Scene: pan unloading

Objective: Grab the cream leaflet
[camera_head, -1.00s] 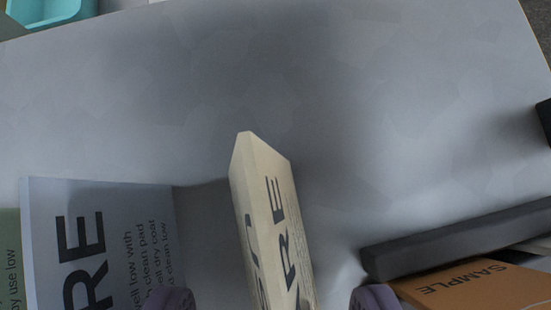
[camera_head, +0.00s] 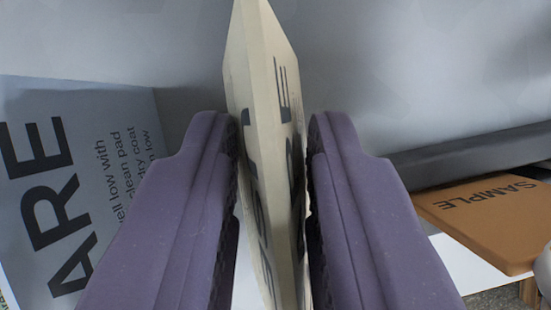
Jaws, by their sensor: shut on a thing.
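The cream leaflet (camera_head: 262,100) stands upright on edge in the middle of the view, thin and wedge-shaped, with large dark letters on its faces. My gripper (camera_head: 273,150) has purple fingers, one on each side of the leaflet. It is shut on the leaflet. The fingers and the near part of the leaflet hide its lower end.
A blue-grey printed leaflet (camera_head: 85,190) with large dark letters stands at the left. An orange piece marked SAMPLE (camera_head: 495,210) lies at the right, beside a dark grey bar (camera_head: 470,155). The pale surface (camera_head: 400,60) beyond is clear.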

